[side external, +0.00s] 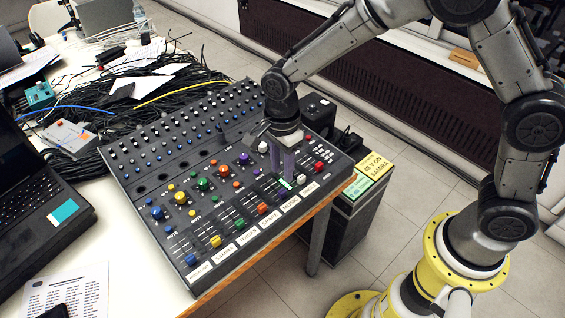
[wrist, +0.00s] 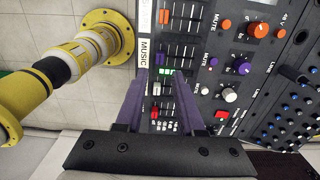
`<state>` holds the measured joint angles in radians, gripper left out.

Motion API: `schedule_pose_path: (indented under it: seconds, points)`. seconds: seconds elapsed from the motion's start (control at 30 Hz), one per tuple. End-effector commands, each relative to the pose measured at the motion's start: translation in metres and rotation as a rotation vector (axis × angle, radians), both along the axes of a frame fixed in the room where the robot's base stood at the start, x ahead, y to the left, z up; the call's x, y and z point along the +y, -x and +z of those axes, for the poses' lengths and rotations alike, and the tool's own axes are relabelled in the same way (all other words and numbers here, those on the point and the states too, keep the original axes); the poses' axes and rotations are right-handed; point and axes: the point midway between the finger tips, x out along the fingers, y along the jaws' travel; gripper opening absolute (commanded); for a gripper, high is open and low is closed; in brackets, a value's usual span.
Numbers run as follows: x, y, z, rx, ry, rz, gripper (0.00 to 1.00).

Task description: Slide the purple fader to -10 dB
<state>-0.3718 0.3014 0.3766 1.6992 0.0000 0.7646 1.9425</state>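The mixing console (side external: 130,180) lies on the table with a row of coloured faders along its near edge. The purple fader is hard to make out. A small dark cap in the MUSIC strip (wrist: 160,58) may be it, just beside a bright green mark (wrist: 165,72). The green mark also shows in the side view (side external: 286,184), below my gripper's fingertips. My gripper (side external: 283,172) points down over the right part of the fader row. In the wrist view its two purple-grey fingers (wrist: 158,84) stand apart with nothing clearly held between them.
Beside the strip are a white fader (side external: 301,181), a red fader (side external: 319,166) and an orange fader (side external: 263,208). A purple knob (wrist: 242,66) sits higher on the panel. A laptop (side external: 35,200) and cables (side external: 100,105) lie to the left.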

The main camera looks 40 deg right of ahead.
Motion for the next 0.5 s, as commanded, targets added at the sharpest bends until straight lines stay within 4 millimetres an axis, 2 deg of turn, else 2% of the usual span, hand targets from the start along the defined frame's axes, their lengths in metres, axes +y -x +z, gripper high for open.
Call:
schedule_pose_path:
  seconds: [0.5]
  points:
    - [-0.001, 0.001, -0.066, 0.004, 0.002, -0.001, 0.38]
